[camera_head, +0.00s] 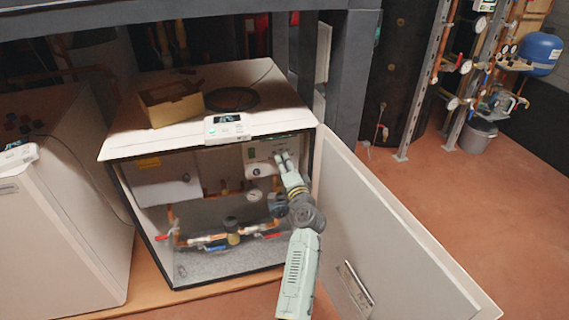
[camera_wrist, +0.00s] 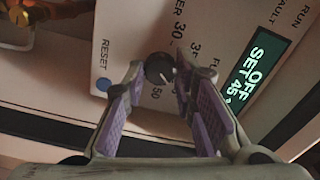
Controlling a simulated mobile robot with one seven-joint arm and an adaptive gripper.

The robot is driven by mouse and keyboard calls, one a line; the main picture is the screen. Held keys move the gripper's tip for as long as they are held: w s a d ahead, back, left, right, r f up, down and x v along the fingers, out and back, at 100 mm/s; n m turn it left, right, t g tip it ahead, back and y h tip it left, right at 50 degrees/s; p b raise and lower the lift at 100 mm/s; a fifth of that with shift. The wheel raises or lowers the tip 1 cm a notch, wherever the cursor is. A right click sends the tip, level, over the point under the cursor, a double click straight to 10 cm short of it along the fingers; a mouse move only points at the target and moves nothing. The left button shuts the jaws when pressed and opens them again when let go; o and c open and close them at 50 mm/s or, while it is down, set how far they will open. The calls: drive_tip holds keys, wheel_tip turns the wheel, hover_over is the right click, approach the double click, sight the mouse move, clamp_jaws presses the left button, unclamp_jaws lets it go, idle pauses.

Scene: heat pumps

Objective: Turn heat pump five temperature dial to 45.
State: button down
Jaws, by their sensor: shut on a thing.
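The temperature dial (camera_wrist: 160,68) is a small dark round knob on a white control panel (camera_wrist: 130,30) in the wrist view. Printed numbers, including 30 and 50, stand around it. My gripper (camera_wrist: 161,72) is shut on the dial, with a purple-padded finger on either side. A lit display (camera_wrist: 255,70) on the panel reads OFF and SET 45.
A blue reset button (camera_wrist: 103,84) sits beside the dial. The open door (camera_head: 390,220) stands to the right of my arm. Pipes with valves and a gauge (camera_head: 255,195) lie below the panel. A cardboard box (camera_head: 172,105) rests on top. Open floor (camera_head: 480,200) lies right.

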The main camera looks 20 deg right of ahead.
drive_tip(key=shift+r, duration=0.15)
drive_tip(key=c, duration=1.3)
unclamp_jaws()
drive_tip(key=s, duration=1.2)
